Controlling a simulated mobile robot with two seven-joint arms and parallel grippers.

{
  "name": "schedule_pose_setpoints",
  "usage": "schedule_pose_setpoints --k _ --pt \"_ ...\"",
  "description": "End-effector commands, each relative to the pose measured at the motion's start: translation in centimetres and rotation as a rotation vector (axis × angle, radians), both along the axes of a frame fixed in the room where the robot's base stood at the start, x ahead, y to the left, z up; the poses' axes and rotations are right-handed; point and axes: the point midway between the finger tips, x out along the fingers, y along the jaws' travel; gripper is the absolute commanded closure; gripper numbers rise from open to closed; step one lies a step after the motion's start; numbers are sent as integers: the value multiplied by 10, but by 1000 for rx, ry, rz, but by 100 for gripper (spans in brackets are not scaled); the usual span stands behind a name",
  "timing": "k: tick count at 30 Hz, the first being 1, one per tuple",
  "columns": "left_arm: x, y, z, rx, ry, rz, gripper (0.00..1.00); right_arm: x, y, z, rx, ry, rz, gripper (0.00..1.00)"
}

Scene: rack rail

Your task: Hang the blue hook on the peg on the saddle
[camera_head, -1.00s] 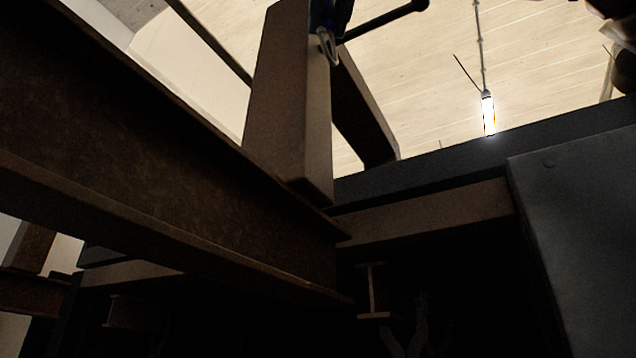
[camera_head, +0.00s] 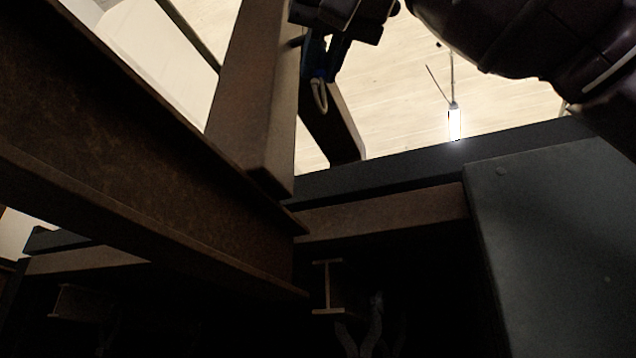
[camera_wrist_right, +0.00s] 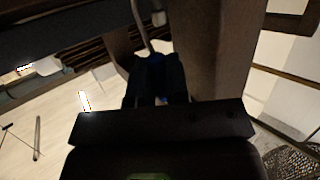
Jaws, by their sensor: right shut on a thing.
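My right gripper (camera_head: 326,66) comes in from the top right in the head view, with its dark fingers shut on the blue hook (camera_head: 319,74). The hook's pale metal loop (camera_head: 320,97) hangs below the fingers, beside a brown steel upright. In the right wrist view the fingers (camera_wrist_right: 156,88) hold the blue part (camera_wrist_right: 155,59), and a thin metal rod curves up from it. The upright (camera_wrist_right: 222,50) stands close on the right there. I cannot make out the peg or the saddle for certain. My left gripper is not in view.
A large rusty beam (camera_head: 120,150) crosses the left of the head view and meets the upright (camera_head: 250,100). A dark rail (camera_head: 400,163) and a grey panel (camera_head: 550,230) lie to the right. A lit lamp (camera_head: 454,122) hangs against the pale ceiling.

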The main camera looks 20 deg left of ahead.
Motion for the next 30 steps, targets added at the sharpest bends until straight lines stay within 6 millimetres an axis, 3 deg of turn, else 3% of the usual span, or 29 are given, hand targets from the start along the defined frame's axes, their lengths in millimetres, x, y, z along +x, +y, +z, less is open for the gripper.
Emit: schedule_pose_setpoints --k 30 --pt "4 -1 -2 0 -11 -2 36 0 0 -8 0 0 0 100"
